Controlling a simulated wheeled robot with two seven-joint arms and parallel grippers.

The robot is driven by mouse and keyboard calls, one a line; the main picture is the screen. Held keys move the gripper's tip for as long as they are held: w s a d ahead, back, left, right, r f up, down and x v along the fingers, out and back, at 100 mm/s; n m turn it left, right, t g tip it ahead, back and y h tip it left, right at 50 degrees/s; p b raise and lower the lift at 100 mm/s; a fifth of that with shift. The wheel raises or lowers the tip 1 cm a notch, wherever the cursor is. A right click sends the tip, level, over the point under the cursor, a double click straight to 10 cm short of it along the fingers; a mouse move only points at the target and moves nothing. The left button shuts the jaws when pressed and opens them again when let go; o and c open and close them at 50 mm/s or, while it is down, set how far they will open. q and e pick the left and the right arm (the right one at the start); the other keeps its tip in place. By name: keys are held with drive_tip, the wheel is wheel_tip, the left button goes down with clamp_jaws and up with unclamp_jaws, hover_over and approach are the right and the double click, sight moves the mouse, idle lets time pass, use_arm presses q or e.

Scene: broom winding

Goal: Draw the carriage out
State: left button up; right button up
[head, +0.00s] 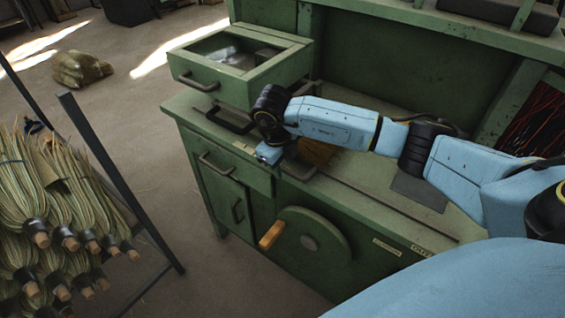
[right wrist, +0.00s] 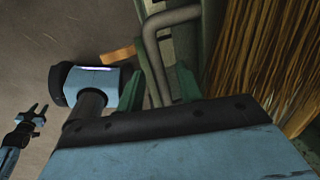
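The handle, a bent grey bar (right wrist: 155,55), runs down between the fingers of my right gripper (right wrist: 158,90) in the right wrist view. The fingers stand apart on either side of it, and I see no clear grip. In the head view, my right gripper (head: 270,153) points down at the green bench's front edge. A brown straw bundle (head: 318,151) lies just behind it; its straw (right wrist: 265,55) fills the right of the wrist view. The carriage is mostly hidden by my arm. My left gripper (right wrist: 38,108) shows small at the wrist view's left, its prongs apart.
The green bench (head: 375,195) has a glass-topped drawer box (head: 235,68) at its left end. A wheel (head: 310,240) with a wooden crank handle (head: 271,236) is on its front. A rack of brooms (head: 55,200) stands at left. Open floor lies between.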

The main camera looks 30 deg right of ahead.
clamp_jaws()
idle(0.4)
